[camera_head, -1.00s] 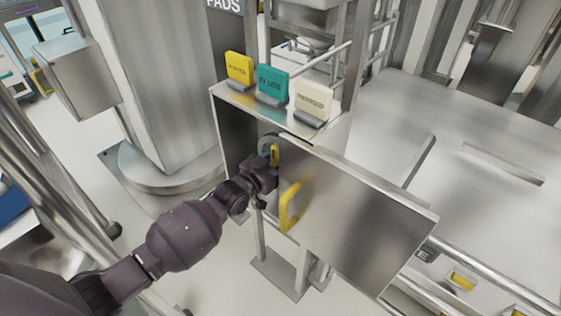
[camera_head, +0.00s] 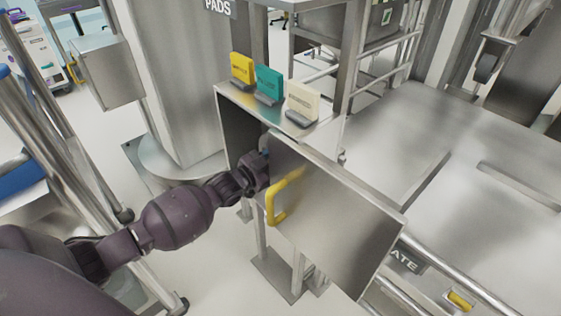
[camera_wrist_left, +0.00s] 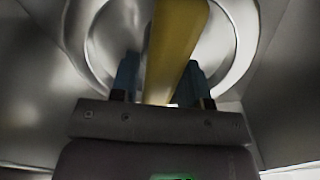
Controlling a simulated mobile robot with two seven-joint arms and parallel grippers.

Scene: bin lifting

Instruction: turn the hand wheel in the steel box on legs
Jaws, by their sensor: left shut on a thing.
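The steel box (camera_head: 237,127) stands on legs, with its door (camera_head: 335,215) swung open to the right and a yellow door handle (camera_head: 272,203) on it. My left gripper (camera_head: 265,158) reaches into the box opening, behind the door's inner edge. In the left wrist view, the hand wheel shows as a silver ring (camera_wrist_left: 83,45) with a yellow bar (camera_wrist_left: 175,45) across it. The blue fingers of my left gripper (camera_wrist_left: 160,82) are shut on that yellow bar, one on each side. In the head view the wheel is hidden by the gripper and door. My right gripper is not in view.
Yellow, teal and cream signs (camera_head: 269,86) stand on the box top. A steel column (camera_head: 165,90) is behind my left arm. A wide steel table (camera_head: 440,130) with a front rail lies right of the box. Some floor (camera_head: 205,250) is clear below my arm.

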